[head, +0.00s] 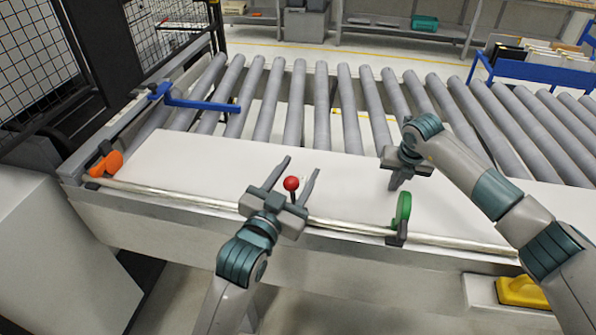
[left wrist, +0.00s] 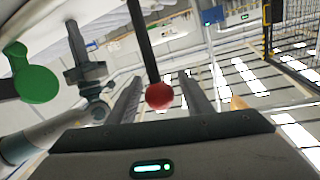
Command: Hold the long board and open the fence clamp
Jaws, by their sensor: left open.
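The long white board (head: 230,157) lies flat across the front of the roller table. The fence clamp's lever with a red ball knob (head: 291,183) stands at the board's front edge; the knob also shows in the left wrist view (left wrist: 159,96). My left gripper (head: 300,166) is open, with its fingers on either side of the red knob and apart from it. My right gripper (head: 397,185) is over the right part of the board, pointing down. Its fingertips are at or near the board's surface; whether they touch it or are shut is unclear.
A green round handle (head: 403,208) stands on the front rail (head: 330,223), right of the red knob. An orange handle (head: 107,163) sits at the rail's left end. A blue bar (head: 200,104) reaches over the rollers behind the board. A yellow part (head: 521,291) is at lower right.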

